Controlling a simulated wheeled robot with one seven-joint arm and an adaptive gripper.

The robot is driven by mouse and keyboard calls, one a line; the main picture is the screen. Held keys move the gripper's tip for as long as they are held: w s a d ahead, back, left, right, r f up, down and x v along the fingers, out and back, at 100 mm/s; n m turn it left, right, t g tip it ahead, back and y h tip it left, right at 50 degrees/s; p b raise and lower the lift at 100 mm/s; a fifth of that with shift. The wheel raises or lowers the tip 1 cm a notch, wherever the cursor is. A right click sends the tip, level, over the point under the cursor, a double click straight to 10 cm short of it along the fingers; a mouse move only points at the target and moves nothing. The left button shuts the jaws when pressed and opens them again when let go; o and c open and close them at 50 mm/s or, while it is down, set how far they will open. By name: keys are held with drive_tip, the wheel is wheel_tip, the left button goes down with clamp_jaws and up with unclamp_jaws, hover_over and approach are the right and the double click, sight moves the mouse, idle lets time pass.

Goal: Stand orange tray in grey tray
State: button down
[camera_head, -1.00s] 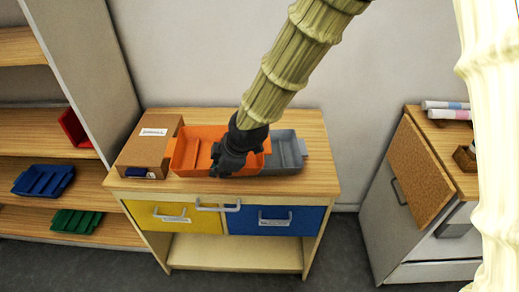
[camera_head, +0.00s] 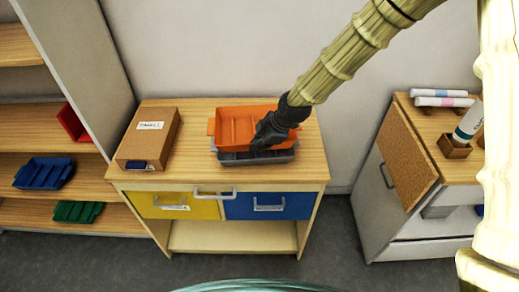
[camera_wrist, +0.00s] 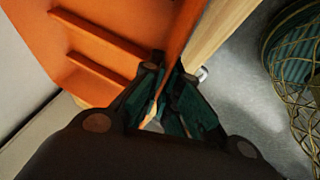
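The orange tray (camera_head: 236,124) is over the grey tray (camera_head: 283,157) on the small cabinet, covering most of it. Only the near wall and side ends of the grey tray show. Whether the orange tray rests in it or hangs just above, I cannot tell. My gripper (camera_head: 264,140) is at the near right part of the orange tray. In the wrist view the fingers (camera_wrist: 168,90) are closed on the wall of the orange tray (camera_wrist: 75,45). The grey tray does not show clearly there.
A cardboard box (camera_head: 148,137) with a label stands left on the cabinet top (camera_head: 188,172). Blue (camera_head: 44,173) and green (camera_head: 77,211) trays lie on the left shelves, with a red one (camera_head: 74,122) above. A second cabinet (camera_head: 400,215) stands right, holding rolls and a small holder.

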drive_tip(key=shift+s+f, duration=0.1)
drive_tip(key=shift+f, duration=0.2)
drive_tip(key=shift+f+p, duration=0.85)
drive_tip(key=shift+f, duration=0.55)
drive_tip(key=c, duration=1.6)
unclamp_jaws()
drive_tip(key=shift+f, duration=0.1)
drive_tip(key=shift+c, duration=0.2)
drive_tip(key=b+v, duration=0.3)
drive_tip(key=v, duration=0.9)
